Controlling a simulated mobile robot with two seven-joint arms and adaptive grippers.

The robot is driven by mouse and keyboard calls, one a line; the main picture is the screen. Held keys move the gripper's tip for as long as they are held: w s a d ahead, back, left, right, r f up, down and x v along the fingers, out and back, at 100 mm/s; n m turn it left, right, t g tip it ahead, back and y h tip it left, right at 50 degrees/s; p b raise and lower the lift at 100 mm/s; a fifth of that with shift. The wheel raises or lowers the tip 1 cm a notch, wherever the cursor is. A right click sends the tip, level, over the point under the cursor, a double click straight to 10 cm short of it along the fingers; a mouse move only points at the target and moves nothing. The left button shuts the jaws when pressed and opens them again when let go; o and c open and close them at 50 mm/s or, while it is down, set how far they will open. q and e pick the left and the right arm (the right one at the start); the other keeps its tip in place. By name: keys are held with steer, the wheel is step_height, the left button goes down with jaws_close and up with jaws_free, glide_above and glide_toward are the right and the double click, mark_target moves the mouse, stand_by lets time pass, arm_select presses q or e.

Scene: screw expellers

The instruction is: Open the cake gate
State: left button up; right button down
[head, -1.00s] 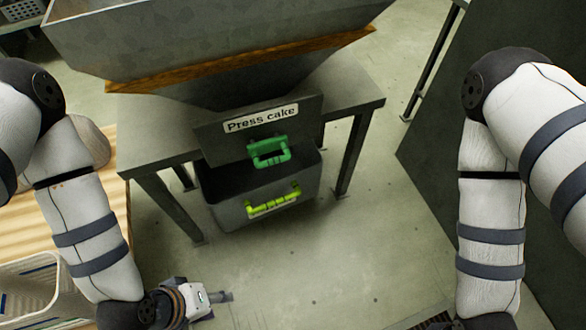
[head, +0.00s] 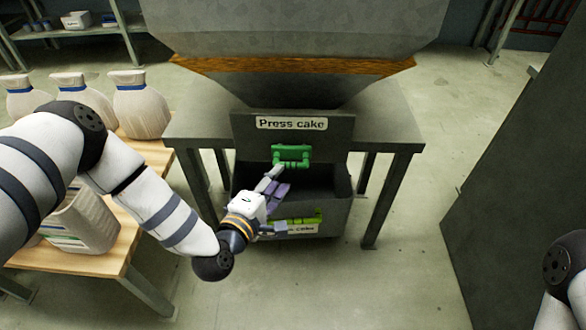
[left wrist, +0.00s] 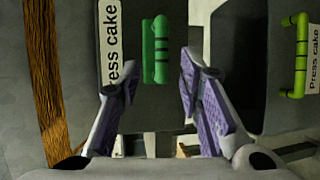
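The cake gate (head: 338,132) is a dark upright plate labelled "Press cake" below the hopper. It carries a green handle (head: 291,154), which also shows in the left wrist view (left wrist: 155,50). The gate hangs above a dark bin with a lime-green handle (head: 310,217). My left gripper (head: 280,178) is just in front of the green handle, slightly below and left of it in the head view. In the left wrist view its purple-padded fingers (left wrist: 150,78) are spread, with the handle ahead between them and nothing held. My right gripper is out of view.
The metal hopper (head: 300,35) rises above the dark table (head: 398,125). A large dark panel (head: 520,200) stands at right. The floor between is clear.

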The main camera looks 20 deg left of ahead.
mark_target(289, 167)
arm_select(q)
steer(key=x, duration=0.7)
steer(key=shift+w+d+f+b, duration=0.1)
steer(key=shift+w+b, duration=0.15)
steer(key=shift+b, duration=0.15)
jaws_close()
